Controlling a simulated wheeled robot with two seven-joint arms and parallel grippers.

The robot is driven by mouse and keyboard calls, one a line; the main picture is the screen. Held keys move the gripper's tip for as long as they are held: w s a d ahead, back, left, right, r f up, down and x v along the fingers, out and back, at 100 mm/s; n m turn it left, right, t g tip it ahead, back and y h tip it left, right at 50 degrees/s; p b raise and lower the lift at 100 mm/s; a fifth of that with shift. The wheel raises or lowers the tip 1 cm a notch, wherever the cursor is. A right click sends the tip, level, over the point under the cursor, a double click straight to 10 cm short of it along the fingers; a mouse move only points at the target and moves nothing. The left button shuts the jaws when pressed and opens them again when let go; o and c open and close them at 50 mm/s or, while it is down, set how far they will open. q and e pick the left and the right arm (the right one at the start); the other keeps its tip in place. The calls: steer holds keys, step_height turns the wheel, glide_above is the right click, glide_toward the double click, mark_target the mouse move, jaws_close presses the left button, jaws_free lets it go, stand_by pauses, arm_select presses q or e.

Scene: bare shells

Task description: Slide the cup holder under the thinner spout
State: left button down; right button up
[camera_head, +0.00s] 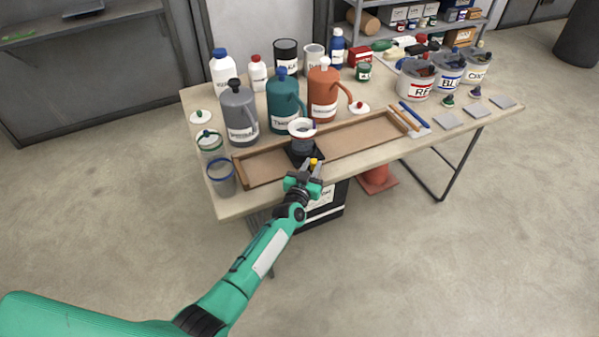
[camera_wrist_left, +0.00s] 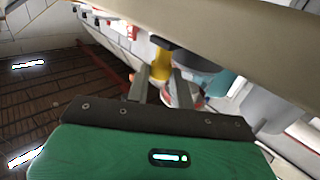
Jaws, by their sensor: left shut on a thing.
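The black cup holder (camera_head: 296,156) sits in the long, shallow wooden tray (camera_head: 262,181) near the front of the table. A dark cup with a white rim (camera_head: 301,128) stands upright in it. My left gripper (camera_head: 311,168) is at the holder's front, shut on its yellow knob (camera_head: 313,161); the knob also shows between the fingers in the left wrist view (camera_wrist_left: 160,63). Behind the tray stand a grey jug (camera_head: 239,112), a teal jug (camera_head: 284,103) and an orange jug (camera_head: 322,94). I cannot tell which spout is thinner. My right gripper is not in view.
Glass jars (camera_head: 221,177) stand at the tray's left end. Blue and orange sticks (camera_head: 413,114) lie by its right end. Labelled tubs (camera_head: 415,82) and grey squares (camera_head: 447,121) are further right. The tray floor is clear on both sides of the holder.

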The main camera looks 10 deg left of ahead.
arm_select(q)
steer(key=shift+w+d, duration=0.2)
steer(key=shift+d, duration=0.1)
steer(key=c, duration=1.2)
jaws_free()
steer(key=shift+s, duration=0.1)
steer(key=s+a, duration=0.2)
steer(key=s, duration=1.1)
steer(key=shift+s+a, duration=0.2)
steer(key=shift+a, duration=0.15)
